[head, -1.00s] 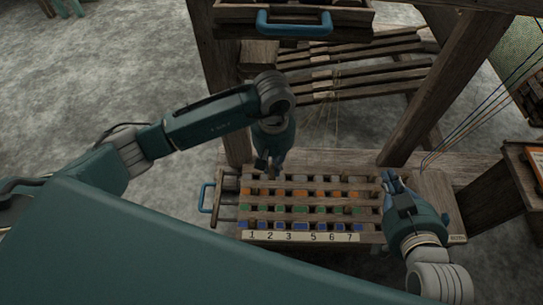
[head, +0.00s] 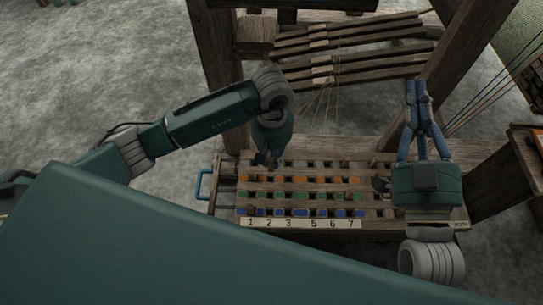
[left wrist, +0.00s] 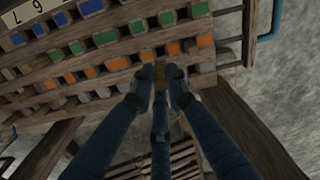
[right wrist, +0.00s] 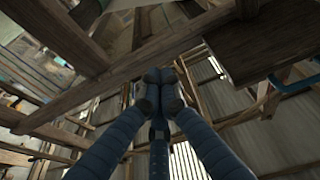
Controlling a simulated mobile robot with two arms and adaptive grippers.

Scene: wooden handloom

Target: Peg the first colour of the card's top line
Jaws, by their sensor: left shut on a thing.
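The wooden peg board (head: 230,213) lies below the loom, with rows of orange pegs (head: 299,179), green pegs (head: 301,196) and blue pegs (head: 293,212) and a number strip (head: 300,224) in front. My left gripper (head: 268,162) is at the board's far left, by the top row. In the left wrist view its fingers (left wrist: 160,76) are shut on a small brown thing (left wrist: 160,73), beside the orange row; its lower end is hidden. My right gripper (head: 417,88) is raised at the right, its fingers pointing away from the board. In the right wrist view its fingertips (right wrist: 158,78) meet, with nothing seen between them. No card is readable.
A blue handle (head: 203,184) sticks out at the board's left. Loom posts (head: 470,55) rise behind, with wooden slats (head: 350,50) between them. A dark wooden stand (head: 525,150) is at the right edge. Floor at the left is clear.

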